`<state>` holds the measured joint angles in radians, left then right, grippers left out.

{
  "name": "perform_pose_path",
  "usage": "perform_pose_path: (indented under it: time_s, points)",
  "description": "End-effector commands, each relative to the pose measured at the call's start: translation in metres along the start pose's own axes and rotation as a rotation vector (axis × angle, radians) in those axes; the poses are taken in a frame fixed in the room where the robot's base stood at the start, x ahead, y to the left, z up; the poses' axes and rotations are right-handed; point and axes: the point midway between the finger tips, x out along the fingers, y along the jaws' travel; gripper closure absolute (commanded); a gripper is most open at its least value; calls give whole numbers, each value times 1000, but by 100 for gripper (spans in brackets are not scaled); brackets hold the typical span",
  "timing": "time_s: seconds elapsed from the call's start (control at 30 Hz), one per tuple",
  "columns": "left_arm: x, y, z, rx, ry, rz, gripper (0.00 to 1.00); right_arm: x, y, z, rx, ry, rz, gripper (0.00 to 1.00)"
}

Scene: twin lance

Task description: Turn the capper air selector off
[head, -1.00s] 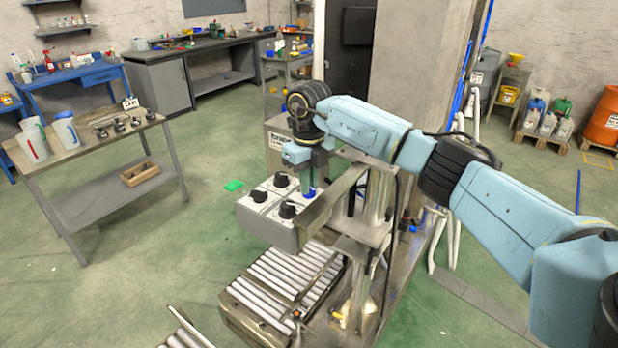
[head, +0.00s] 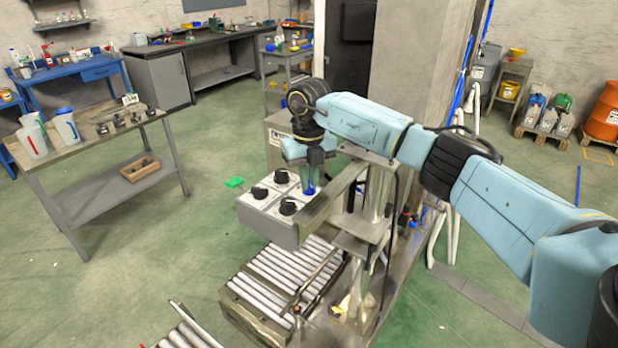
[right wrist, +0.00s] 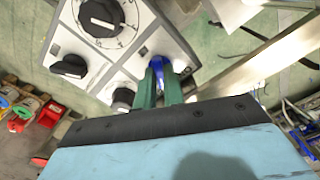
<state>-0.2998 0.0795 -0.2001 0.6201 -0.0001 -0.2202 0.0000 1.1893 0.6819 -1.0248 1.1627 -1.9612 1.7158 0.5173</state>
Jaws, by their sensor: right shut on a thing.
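A grey control box (head: 268,228) with a pale top face stands at the end of a metal frame. It carries several black knobs, among them a front knob (head: 288,207), and a blue knob (head: 309,189) at its right corner. I cannot read which one is the capper air selector. My right gripper (head: 311,182) points down at the blue knob. In the right wrist view its green fingers (right wrist: 161,72) are shut on the blue knob (right wrist: 158,63), partly hiding it. A large dial (right wrist: 102,17) and a smaller black knob (right wrist: 70,66) show beside it. My left gripper is not in view.
A metal bar (head: 335,196) runs close beside the box and my right gripper. A roller conveyor (head: 285,275) lies below. A steel column (head: 412,85) stands behind.

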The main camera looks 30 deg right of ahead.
Motion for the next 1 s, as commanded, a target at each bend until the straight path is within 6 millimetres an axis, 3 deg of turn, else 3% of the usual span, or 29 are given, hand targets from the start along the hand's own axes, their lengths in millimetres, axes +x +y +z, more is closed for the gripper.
perform_pose_path:
  time_s: [0.03, 0.07, 0.2, 0.5, 0.63, 1.0]
  points:
    - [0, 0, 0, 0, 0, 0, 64, -1, 0, 1, 3, -3, 1, 100]
    - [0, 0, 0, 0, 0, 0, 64, -1, 0, 1, 3, -3, 1, 87]
    - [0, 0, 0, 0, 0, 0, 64, -1, 0, 1, 2, -3, 1, 69]
    - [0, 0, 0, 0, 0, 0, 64, -1, 0, 0, 1, -2, 0, 68]
    - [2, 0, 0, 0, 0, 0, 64, -12, 0, 1, 1, -4, 0, 68]
    - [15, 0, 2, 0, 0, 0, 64, -90, 0, 1, 2, -6, 2, 68]
